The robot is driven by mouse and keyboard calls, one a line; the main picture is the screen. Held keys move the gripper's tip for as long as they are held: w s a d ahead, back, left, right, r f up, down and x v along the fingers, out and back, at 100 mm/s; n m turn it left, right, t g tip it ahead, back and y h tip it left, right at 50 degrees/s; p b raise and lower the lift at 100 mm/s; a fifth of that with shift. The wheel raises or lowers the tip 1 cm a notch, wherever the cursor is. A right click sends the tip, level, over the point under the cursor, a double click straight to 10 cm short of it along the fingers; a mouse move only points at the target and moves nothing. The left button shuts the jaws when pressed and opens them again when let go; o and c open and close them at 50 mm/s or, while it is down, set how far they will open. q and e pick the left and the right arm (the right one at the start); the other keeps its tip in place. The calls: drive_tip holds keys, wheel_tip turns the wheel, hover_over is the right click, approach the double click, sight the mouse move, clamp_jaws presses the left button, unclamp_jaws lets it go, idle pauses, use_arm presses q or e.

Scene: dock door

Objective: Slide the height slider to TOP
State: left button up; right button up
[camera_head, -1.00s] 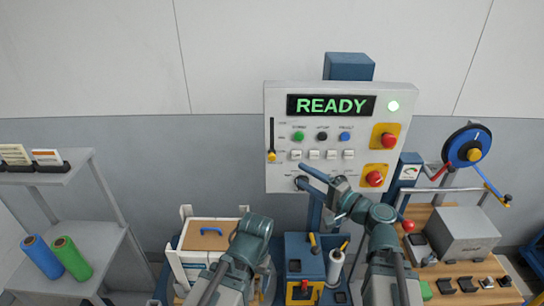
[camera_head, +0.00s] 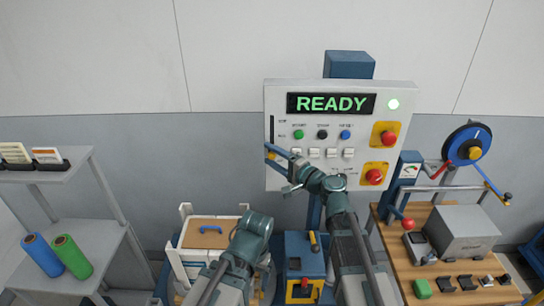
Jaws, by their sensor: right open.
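The height slider is a narrow vertical black slot (camera_head: 271,128) at the left edge of the white control panel (camera_head: 360,165). Its upper part shows; the knob low in the slot is hidden by my right gripper. My right gripper (camera_head: 268,153) is open, with its blue fingertips over the lower part of the slot. I cannot tell whether the fingers touch the knob. My left arm is at the lower middle, and its gripper does not show.
A wooden bench (camera_head: 400,262) stands right, a shelf rack (camera_head: 85,240) left, a white box (camera_head: 185,240) below.

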clamp_jaws()
idle(0.3)
idle(1.1)
